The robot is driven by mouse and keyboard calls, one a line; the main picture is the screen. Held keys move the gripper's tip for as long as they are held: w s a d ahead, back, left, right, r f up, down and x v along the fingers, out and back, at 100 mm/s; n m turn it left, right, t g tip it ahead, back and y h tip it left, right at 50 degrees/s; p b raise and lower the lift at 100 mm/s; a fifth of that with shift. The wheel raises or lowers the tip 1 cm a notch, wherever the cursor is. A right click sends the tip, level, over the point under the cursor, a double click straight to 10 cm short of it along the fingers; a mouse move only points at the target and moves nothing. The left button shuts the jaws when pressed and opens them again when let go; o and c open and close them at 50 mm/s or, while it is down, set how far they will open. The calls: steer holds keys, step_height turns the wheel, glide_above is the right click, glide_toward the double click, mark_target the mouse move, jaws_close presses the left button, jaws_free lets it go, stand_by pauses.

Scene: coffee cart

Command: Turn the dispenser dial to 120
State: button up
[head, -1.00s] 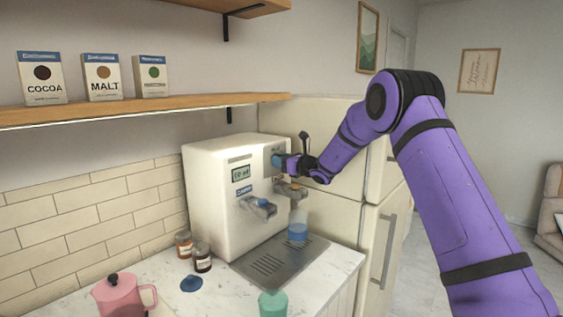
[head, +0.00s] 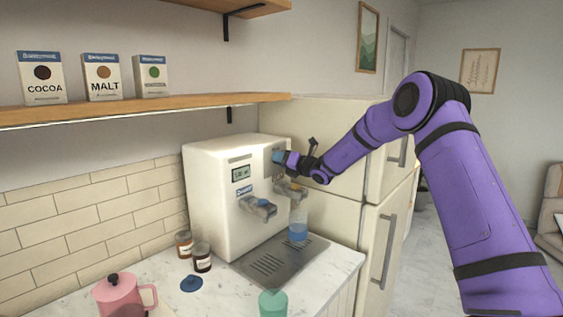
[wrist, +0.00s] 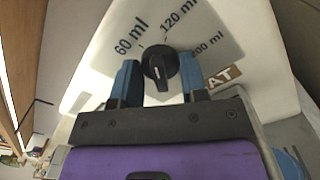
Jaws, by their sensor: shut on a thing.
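The white dispenser (head: 215,205) stands on the counter, with a small display (head: 241,172) whose digits I cannot read clearly. In the wrist view its black dial (wrist: 160,66) sits among the marks 60 ml, 120 ml and a third mark partly hidden at right. The dial's grip stands roughly upright in that picture, near the 120 ml side; its exact setting is hard to tell. My gripper (wrist: 160,78) has one blue finger on each side of the dial and is shut on it. In the head view my gripper (head: 280,158) hides the dial.
A clear cup with a blue lower part (head: 298,231) stands on the drip tray (head: 268,266) below my gripper. Two jars (head: 201,257), a pink pot (head: 120,294) and a green cup (head: 273,303) are on the counter. The fridge (head: 340,205) is close at right.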

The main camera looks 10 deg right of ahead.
steer(key=shift+m, duration=2.2)
steer(key=o, duration=0.9)
steer(key=v, duration=1.1)
steer(key=shift+w, duration=0.1)
